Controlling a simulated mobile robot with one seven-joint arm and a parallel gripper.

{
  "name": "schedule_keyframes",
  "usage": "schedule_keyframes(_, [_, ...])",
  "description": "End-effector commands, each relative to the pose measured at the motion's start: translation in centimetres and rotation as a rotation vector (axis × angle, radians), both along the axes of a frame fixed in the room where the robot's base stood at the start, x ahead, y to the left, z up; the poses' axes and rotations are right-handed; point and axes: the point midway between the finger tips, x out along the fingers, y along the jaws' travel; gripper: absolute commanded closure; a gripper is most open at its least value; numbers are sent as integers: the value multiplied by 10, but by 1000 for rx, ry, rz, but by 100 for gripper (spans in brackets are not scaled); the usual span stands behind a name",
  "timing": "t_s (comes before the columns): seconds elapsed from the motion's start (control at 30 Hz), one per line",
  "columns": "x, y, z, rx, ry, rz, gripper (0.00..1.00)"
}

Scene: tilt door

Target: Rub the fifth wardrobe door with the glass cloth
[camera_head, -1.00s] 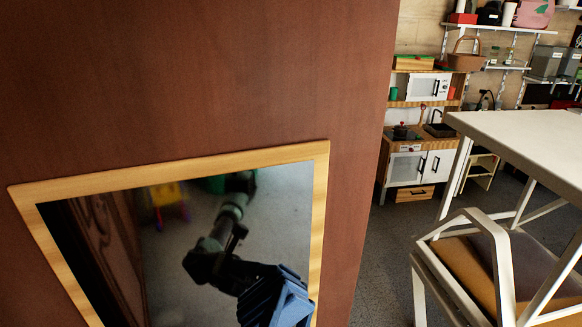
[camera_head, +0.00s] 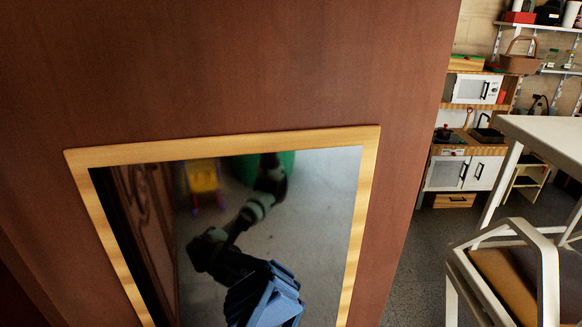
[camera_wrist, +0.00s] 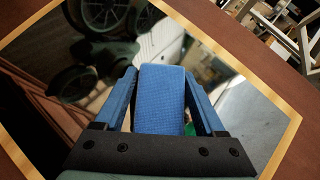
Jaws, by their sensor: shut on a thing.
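A brown wardrobe door (camera_head: 250,60) with a wood-framed mirror (camera_head: 330,220) fills most of the head view. I cannot tell which door number it is. The mirror glass also fills most of the wrist view (camera_wrist: 245,110). My gripper (camera_wrist: 162,85) has blue fingers and is shut on a blue padded piece, which I take to be the glass cloth (camera_wrist: 160,110). The cloth points toward the mirror; whether it touches the glass cannot be told. In the head view my arm and blue gripper show only as a reflection low in the mirror.
A white table (camera_head: 545,135) and a white-framed chair (camera_head: 510,275) stand at the right. A toy kitchen (camera_head: 465,150) and shelves stand behind them. Grey floor (camera_head: 415,255) shows between the door's edge and the chair.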

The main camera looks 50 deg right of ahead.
Motion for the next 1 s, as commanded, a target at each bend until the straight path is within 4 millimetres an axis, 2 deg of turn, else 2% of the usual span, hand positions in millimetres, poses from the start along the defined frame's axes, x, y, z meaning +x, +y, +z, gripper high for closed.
schedule_keyframes(0.47, [23,23,-1,1,1,6,84])
schedule_keyframes(0.73, [29,31,-1,1,0,7,84])
schedule_keyframes(1.0, [43,49,-1,1,1,6,84])
